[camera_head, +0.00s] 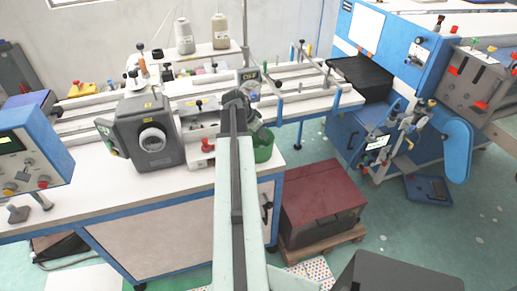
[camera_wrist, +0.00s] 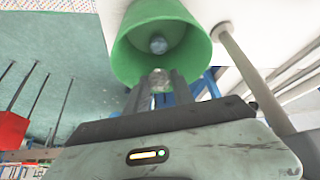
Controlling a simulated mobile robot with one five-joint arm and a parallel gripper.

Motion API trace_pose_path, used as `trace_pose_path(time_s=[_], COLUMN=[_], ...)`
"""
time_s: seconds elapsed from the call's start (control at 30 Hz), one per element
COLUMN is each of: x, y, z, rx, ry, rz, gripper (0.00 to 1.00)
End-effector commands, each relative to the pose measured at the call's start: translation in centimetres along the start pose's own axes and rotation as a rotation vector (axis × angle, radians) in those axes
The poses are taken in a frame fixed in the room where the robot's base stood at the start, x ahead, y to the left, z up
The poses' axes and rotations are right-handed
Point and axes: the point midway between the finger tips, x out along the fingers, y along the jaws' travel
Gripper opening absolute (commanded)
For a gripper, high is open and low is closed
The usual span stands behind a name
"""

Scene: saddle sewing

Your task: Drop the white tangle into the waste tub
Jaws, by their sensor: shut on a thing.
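The waste tub is green and round; in the head view the tub (camera_head: 264,149) stands by the right end of the white bench, partly hidden behind my arm. In the wrist view I look into its open mouth, and the tub (camera_wrist: 128,48) fills the upper middle. My gripper (camera_wrist: 160,88) is shut on a small whitish lump, the white tangle (camera_wrist: 160,77), which shows between the fingertips in front of the tub's near rim. In the head view my gripper (camera_head: 240,100) is near the tub, and the tangle cannot be made out.
A small pale bluish round thing (camera_wrist: 158,44) shows inside the tub. A grey machine (camera_head: 148,135) stands on the bench to the left. A dark red box (camera_head: 322,205) sits on the floor to the right. A pale post (camera_wrist: 245,70) runs beside the tub in the wrist view.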

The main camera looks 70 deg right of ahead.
Motion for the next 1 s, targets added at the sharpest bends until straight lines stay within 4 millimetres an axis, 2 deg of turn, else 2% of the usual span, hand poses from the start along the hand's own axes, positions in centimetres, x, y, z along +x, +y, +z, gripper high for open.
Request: trace_pose_path(time_s=[0.07, 0.1, 0.2, 0.57, 0.67, 1.0], x=[-0.1, -0.1, -0.1, -0.4, -1.5, -7.7], y=[0.0, 0.0, 0.0, 0.0, 0.0, 0.0], z=[-0.1, -0.1, -0.1, -0.1, -0.3, -0.4], rx=[0.000, 0.000, 0.000, 0.000, 0.000, -0.001], ry=[0.000, 0.000, 0.000, 0.000, 0.000, 0.000], rz=[0.000, 0.000, 0.000, 0.000, 0.000, 0.000], gripper=[0.00, 0.32, 0.55, 0.55, 0.55, 0.55])
